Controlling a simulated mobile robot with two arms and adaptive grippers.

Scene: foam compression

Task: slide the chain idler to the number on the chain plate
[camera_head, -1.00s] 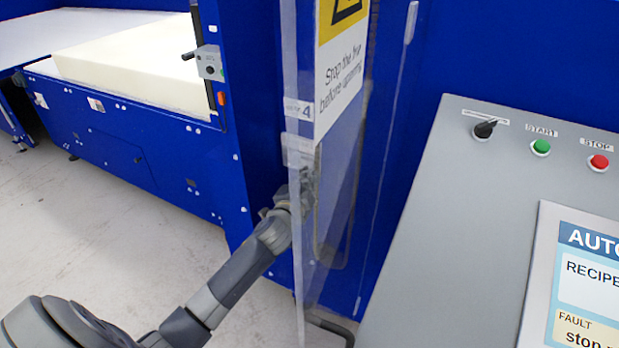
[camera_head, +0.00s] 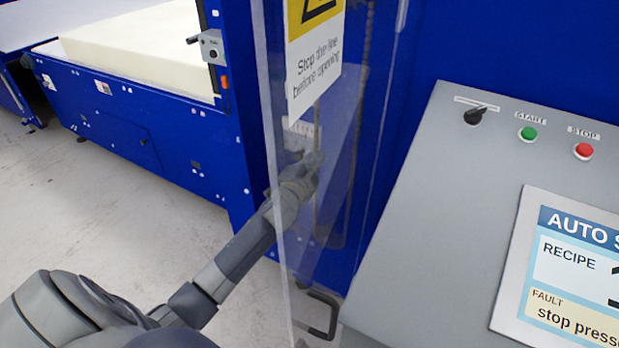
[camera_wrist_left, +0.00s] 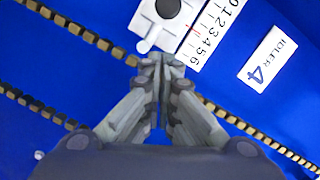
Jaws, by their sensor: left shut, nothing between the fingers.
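The chain idler (camera_wrist_left: 165,22) is a light grey block with a dark round centre at the top of the left wrist view. A white scale strip numbered 0 to 6 (camera_wrist_left: 213,36) runs beside it, with a small red mark near its middle. A white chain plate reading IDLER 4 (camera_wrist_left: 267,62) is to the right. My left gripper (camera_wrist_left: 163,62) is shut and empty, its tips at the idler's lower edge; I cannot tell whether they touch. In the head view my left gripper (camera_head: 308,165) shows behind the clear guard. My right gripper is not in view.
Chain runs (camera_wrist_left: 75,30) cross the blue panel diagonally. A clear guard panel (camera_head: 283,250) with a warning sign (camera_head: 313,60) stands in front of my left forearm. A grey control console (camera_head: 430,210) with a knob and buttons is at the right.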

